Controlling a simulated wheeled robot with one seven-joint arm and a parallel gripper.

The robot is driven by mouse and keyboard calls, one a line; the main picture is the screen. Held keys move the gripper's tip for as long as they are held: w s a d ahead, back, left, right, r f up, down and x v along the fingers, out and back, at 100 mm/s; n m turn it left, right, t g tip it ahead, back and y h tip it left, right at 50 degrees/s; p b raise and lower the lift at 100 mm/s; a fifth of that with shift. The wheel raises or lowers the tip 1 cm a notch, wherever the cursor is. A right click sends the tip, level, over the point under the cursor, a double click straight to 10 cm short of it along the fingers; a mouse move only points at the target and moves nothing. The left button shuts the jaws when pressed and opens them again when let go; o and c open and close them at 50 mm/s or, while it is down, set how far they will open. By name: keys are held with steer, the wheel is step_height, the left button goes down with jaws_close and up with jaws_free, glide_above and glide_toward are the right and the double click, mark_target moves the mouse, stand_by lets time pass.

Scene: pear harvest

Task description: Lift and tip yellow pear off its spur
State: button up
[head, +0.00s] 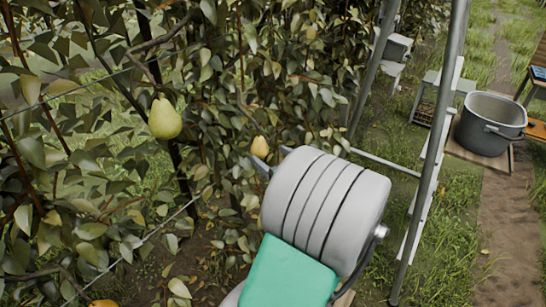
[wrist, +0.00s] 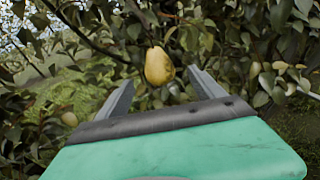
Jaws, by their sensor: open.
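The yellow pear (wrist: 159,66) hangs from a thin stem among leaves in the wrist view, just beyond the fingertips and roughly between them. My gripper (wrist: 160,80) is open, with one grey finger on each side below the pear, and nothing is held. In the head view a small yellow pear (head: 260,146) shows just past the tip of my gripper (head: 262,165), whose fingers are mostly hidden behind my grey wrist. A larger green-yellow pear (head: 165,118) hangs further left on the tree.
Dense leaves and branches (head: 95,180) surround the fruit. A thin wire (head: 140,240) crosses the lower left. A ladder (head: 435,140) stands close to the right of my arm. A grey metal bucket (head: 490,125) stands at the far right beside a grassy path.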

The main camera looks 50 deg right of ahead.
mark_target(262, 152)
steer(key=p+x, duration=0.1)
steer(key=x, duration=0.6)
steer(key=shift+w, duration=0.2)
steer(key=shift+c, duration=0.5)
steer(key=c, duration=1.4)
steer(key=shift+r+p, duration=0.1)
steer(key=shift+p, duration=0.2)
steer(key=shift+c, duration=0.2)
steer(key=shift+s+a+r+p, duration=0.1)
steer(key=shift+p, duration=0.4)
steer(key=shift+s+a+g+y+p, duration=0.3)
steer(key=shift+g+p, duration=0.4)
steer(key=shift+p, duration=1.75)
steer(key=shift+s+a+m+g+y, duration=0.25)
steer(key=shift+s+m+g+y, duration=0.15)
steer(key=shift+g, duration=0.2)
